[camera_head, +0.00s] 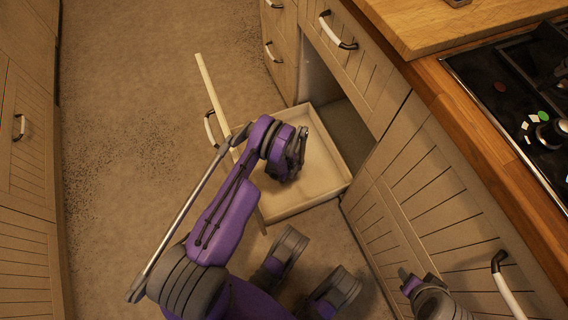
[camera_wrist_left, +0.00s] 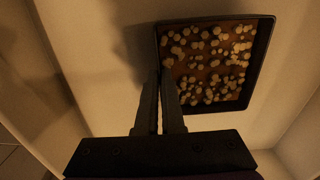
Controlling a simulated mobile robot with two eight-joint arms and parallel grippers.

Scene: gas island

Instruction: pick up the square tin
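The square tin (camera_wrist_left: 210,65) shows in the left wrist view as a dark, shallow, square-edged tin with many pale round pieces on a brown inside. It is in the open drawer (camera_head: 318,188); I cannot tell whether it touches the drawer floor. My left gripper (camera_wrist_left: 160,78) has its fingers close together at the tin's near left wall, one outside and one inside, and looks shut on that wall. In the head view my left gripper (camera_head: 301,145) reaches down into the drawer and my arm hides the tin.
The drawer's front panel (camera_head: 228,122) with its handle (camera_head: 209,128) stands left of my gripper. Cabinet fronts (camera_head: 430,185) and the wooden counter (camera_head: 470,120) with a black hob (camera_head: 520,85) are to the right. The floor (camera_head: 130,150) on the left is clear.

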